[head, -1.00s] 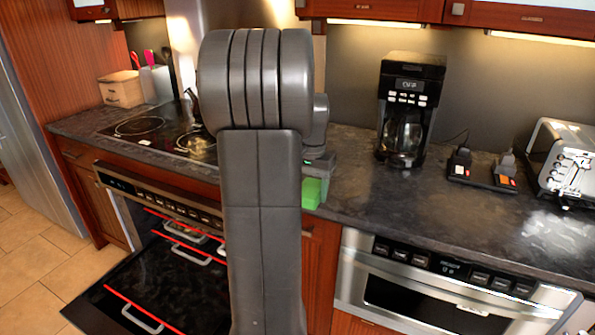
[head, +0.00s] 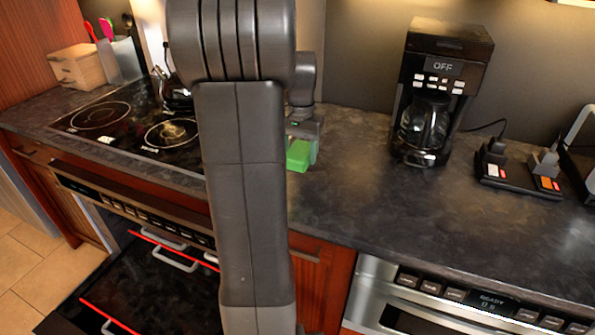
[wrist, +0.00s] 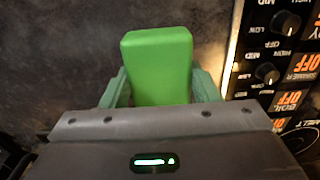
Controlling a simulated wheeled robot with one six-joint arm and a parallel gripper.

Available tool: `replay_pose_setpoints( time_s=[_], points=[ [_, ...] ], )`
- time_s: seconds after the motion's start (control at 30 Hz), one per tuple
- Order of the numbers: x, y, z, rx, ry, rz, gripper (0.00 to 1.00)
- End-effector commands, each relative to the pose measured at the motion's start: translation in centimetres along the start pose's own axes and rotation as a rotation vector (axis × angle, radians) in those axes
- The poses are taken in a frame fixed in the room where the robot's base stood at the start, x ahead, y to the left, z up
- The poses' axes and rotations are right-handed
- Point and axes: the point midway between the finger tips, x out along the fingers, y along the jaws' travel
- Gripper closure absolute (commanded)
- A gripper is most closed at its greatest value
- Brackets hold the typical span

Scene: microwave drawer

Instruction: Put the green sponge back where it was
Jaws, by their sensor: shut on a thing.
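The green sponge (head: 299,156) is a bright green block, partly hidden by my arm's gripper in the head view. In the wrist view the sponge (wrist: 158,62) stands out between the two green-grey fingers. My gripper (wrist: 158,88) is shut on it, one finger on each side. In the head view my gripper (head: 304,143) is over the dark countertop (head: 345,185), just right of the stove. I cannot tell whether the sponge touches the counter.
A black coffee maker (head: 440,90) stands right of the sponge. A power strip (head: 518,178) lies farther right. The stove (head: 140,128) is on the left, with an open oven door (head: 150,285) below. A steel microwave drawer (head: 450,305) is under the counter. Counter between sponge and coffee maker is clear.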

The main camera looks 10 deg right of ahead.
Motion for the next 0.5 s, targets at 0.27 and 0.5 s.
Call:
replay_pose_setpoints(
  time_s=[0.27, 0.5],
  points=[
    [3.4, 0.0, 0.0, 0.0, 0.0, 0.0, 0.63],
    [6.4, 0.0, 0.0, 0.0, -0.002, 0.001, 0.63]
  ],
)
